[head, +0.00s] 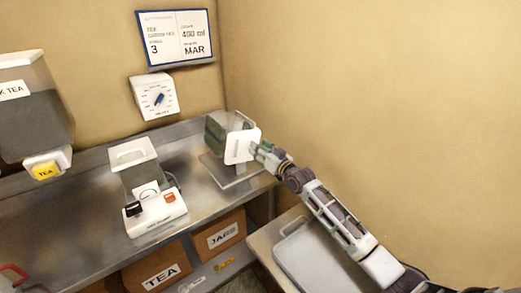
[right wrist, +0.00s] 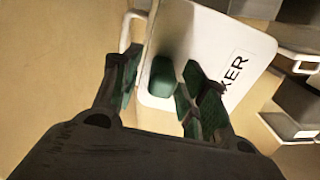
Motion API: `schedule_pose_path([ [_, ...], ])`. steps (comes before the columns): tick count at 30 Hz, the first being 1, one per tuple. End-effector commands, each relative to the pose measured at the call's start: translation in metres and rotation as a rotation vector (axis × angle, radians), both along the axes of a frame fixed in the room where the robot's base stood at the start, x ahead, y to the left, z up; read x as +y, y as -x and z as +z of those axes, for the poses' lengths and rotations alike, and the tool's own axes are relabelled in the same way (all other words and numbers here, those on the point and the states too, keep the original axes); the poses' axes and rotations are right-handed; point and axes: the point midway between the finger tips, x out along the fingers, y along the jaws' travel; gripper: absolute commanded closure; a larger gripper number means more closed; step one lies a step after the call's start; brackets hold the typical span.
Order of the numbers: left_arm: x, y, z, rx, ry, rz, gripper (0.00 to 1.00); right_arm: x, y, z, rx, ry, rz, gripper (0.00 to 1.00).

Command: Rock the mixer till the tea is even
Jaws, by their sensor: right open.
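The mixer (head: 213,138) stands on a grey base plate at the back right of the steel counter. It has a clear body with green showing inside and a white side panel. In the right wrist view this white panel (right wrist: 225,50) carries a label whose visible letters read "KER", and a green knob (right wrist: 161,76) stands out from it. My right gripper (head: 258,151) is at the panel in the head view. In the wrist view my right gripper (right wrist: 163,84) is open, its fingers on either side of the knob. Contact is unclear. My left gripper is out of view.
A white machine (head: 156,210) with a clear container, black and red buttons stands mid-counter. A dark tea dispenser (head: 33,120) with a yellow tap label is at left. A timer (head: 154,97) and sign (head: 177,37) hang behind. A pale tray (head: 318,256) lies at right.

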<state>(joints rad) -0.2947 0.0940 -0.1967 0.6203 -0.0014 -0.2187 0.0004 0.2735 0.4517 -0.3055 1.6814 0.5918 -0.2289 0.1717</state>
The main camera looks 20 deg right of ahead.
Motion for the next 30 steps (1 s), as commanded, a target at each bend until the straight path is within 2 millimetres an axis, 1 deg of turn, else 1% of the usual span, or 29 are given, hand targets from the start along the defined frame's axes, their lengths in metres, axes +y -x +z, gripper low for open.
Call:
schedule_pose_path([
  [2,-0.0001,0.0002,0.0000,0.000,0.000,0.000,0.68,0.0000,0.0000,0.0000,0.000,0.000,0.000,0.57],
  [5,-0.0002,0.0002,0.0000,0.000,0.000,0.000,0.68,-0.0001,0.0001,0.0001,0.000,0.000,0.000,0.69],
  [12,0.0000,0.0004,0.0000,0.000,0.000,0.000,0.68,-0.0002,0.0001,0.0001,0.000,0.000,0.000,1.00],
  [23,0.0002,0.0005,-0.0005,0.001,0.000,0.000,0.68,-0.0004,-0.0007,0.0004,-0.001,0.004,0.000,1.00],
  [30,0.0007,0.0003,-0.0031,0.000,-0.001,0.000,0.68,-0.0012,-0.0072,0.0021,-0.012,0.032,-0.001,1.00],
])
